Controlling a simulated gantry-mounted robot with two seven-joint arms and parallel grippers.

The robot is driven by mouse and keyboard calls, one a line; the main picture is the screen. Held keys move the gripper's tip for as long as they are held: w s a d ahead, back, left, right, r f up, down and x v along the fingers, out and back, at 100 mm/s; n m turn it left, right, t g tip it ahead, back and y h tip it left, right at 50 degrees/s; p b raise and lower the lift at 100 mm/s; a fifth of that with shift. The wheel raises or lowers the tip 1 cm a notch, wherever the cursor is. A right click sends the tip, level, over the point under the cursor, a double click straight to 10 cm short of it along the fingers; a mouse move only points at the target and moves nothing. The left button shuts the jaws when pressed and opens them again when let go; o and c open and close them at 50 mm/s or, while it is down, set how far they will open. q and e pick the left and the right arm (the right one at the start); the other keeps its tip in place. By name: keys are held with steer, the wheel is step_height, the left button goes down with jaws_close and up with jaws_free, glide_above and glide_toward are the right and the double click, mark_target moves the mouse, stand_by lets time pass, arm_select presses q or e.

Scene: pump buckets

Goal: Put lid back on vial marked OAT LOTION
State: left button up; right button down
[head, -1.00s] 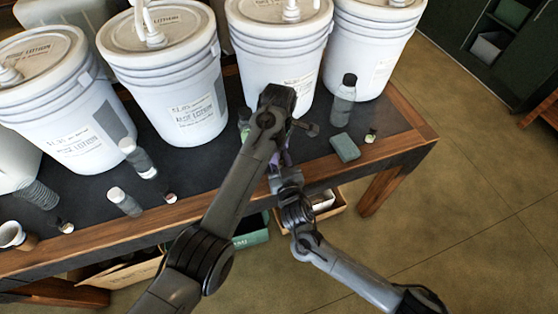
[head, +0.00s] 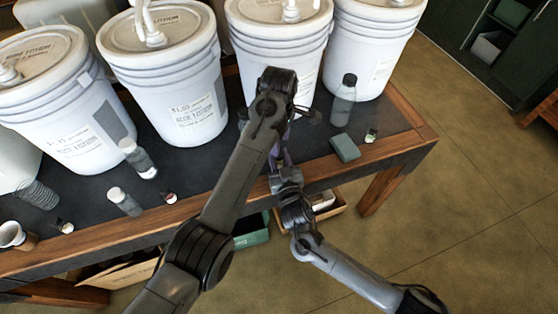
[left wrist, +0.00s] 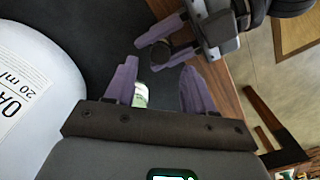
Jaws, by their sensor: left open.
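In the left wrist view, my left gripper (left wrist: 160,68) is open, its two purple fingers spread apart. A small vial with a green and white label (left wrist: 140,95) shows between them, mostly hidden by the finger and gripper body; its marking cannot be read. My right gripper (left wrist: 148,56) comes in from the top, with a dark round lid (left wrist: 160,52) between its purple fingers, a little beyond my left fingertips. A white bucket (left wrist: 30,100) with a label starting "OA" stands at the left. In the head view, my left arm covers most of both grippers.
White pump buckets (head: 275,60) line the back of the dark table (head: 225,165). A dark-capped bottle (head: 343,97), a green block (head: 345,147) and a small vial (head: 371,135) stand right. Grey bottles (head: 125,202) and small vials (head: 169,198) stand left.

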arm_select(q)
steer(key=o, duration=0.6)
steer(key=shift+c, duration=0.2)
arm_select(e)
steer(key=c, duration=0.7)
jaws_free()
steer(key=shift+o, duration=0.2)
arm_select(q)
step_height(320, 180, up, 2)
steer(key=shift+r+p, duration=0.1)
steer(key=shift+p, duration=0.95)
arm_select(e)
steer(key=v, duration=1.1)
steer(key=shift+w, duration=0.1)
